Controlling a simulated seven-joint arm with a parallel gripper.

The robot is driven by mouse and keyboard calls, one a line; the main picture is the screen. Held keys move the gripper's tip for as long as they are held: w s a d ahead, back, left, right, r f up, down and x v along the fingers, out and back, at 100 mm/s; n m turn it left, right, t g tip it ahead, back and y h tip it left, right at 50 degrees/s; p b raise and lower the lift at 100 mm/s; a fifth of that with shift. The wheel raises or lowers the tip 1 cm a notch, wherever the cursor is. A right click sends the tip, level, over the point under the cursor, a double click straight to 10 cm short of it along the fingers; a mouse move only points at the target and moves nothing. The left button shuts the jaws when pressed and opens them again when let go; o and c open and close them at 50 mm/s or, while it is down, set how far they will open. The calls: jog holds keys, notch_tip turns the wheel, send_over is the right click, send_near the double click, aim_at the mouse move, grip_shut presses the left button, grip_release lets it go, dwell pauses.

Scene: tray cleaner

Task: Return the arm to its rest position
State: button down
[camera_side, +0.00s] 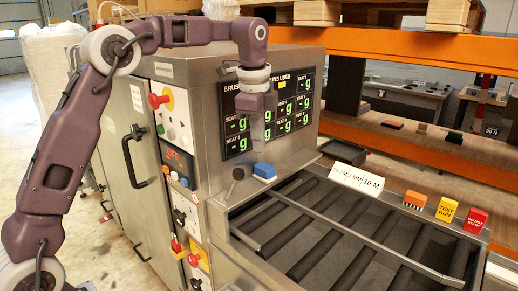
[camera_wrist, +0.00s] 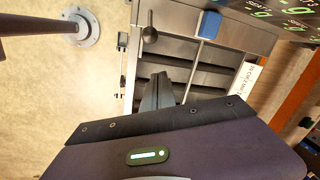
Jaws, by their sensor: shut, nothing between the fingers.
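My purple arm rises at the left of the side view and bends over to the front of the tray cleaner (camera_side: 325,60). My gripper (camera_side: 268,138) points down in front of the display panel, above the blue block on the machine's ledge. The fingers are shut with nothing between them. In the wrist view my gripper (camera_wrist: 160,90) shows as closed dark fingers over the roller bed. It appears apart from the machine's surfaces.
A blue block (camera_side: 264,170) and a black knob lever (camera_side: 238,174) stand on the ledge. The roller conveyor (camera_side: 335,225) lies to the right. A white label card (camera_side: 356,180) and orange, yellow and red blocks (camera_side: 474,220) line its rim. Orange shelving (camera_side: 400,45) stands behind.

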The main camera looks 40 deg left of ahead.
dwell(0.3)
jog(key=s+d+r+n+t, duration=0.15)
jog(key=s+n, duration=0.25)
jog(key=s, duration=0.6)
jog(key=s+d+r+n+t, duration=0.1)
jog(key=s+d+r+n, duration=0.15)
jog(key=s, duration=0.75)
jog(key=s+f+n, duration=0.3)
jog(key=s, duration=0.3)
jog(key=s+f+n+t, duration=0.1)
jog(key=s+f+n, duration=0.2)
jog(key=s, duration=0.3)
jog(key=shift+s+d+f+n+h, duration=0.15)
jog(key=shift+s+d+n+h, duration=0.05)
jog(key=shift+s+n+h, duration=0.2)
jog(key=shift+t, duration=0.25)
